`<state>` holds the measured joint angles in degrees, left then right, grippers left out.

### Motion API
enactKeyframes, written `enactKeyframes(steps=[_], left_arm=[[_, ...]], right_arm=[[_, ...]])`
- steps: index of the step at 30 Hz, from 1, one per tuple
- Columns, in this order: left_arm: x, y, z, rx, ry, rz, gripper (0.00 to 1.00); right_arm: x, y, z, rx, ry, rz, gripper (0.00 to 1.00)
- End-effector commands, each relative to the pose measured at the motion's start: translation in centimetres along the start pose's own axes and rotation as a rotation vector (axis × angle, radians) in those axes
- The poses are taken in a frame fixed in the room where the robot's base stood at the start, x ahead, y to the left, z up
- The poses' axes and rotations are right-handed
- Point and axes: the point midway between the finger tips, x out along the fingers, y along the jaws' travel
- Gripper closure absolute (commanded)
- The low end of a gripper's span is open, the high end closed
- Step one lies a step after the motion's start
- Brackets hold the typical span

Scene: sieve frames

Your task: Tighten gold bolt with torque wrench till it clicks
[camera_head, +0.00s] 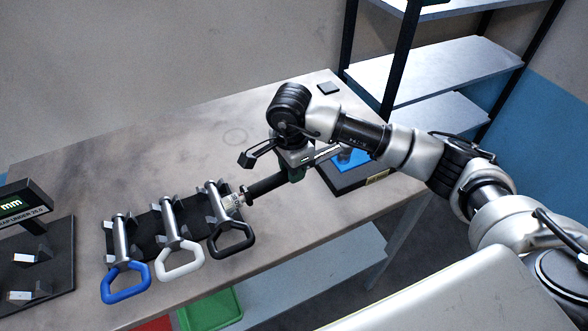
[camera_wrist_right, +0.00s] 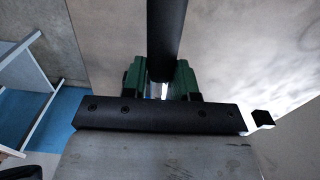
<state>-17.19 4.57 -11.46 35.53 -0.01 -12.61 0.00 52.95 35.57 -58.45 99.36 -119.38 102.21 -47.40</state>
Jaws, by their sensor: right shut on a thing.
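The torque wrench has a black handle (camera_head: 266,185) and a silver shaft (camera_head: 327,153). In the right wrist view the black handle (camera_wrist_right: 166,40) rises from between the green fingers of my right gripper (camera_wrist_right: 161,88). The shaft points right to a black block (camera_head: 345,180) with a blue part (camera_head: 352,158) on top. A small gold patch (camera_head: 377,177) shows on the block's front. I cannot make out the gold bolt or whether the wrench touches it. My left gripper is out of view.
A dark rack on the table (camera_head: 180,118) holds tools with blue (camera_head: 126,297), white (camera_head: 181,274) and black (camera_head: 232,252) loop handles, close to the wrench's handle end. A gauge display (camera_head: 22,206) stands at far left. Metal shelves (camera_head: 440,70) stand behind right. The back table is mostly clear.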

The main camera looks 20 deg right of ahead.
Motion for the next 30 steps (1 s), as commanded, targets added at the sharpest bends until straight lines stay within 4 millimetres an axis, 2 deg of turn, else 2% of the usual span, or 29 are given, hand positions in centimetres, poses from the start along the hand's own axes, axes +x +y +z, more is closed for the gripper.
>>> enactKeyframes(steps=[9,19,30], left_arm=[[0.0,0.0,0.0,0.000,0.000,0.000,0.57],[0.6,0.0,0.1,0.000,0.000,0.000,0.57],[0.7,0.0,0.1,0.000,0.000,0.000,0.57]], right_arm=[[-0.2,-0.1,-0.1,0.006,0.001,-0.005,1.00],[-0.1,1.3,-0.2,-0.079,0.001,-0.007,1.00],[-0.1,1.6,-0.1,-0.100,0.000,-0.007,1.00]])
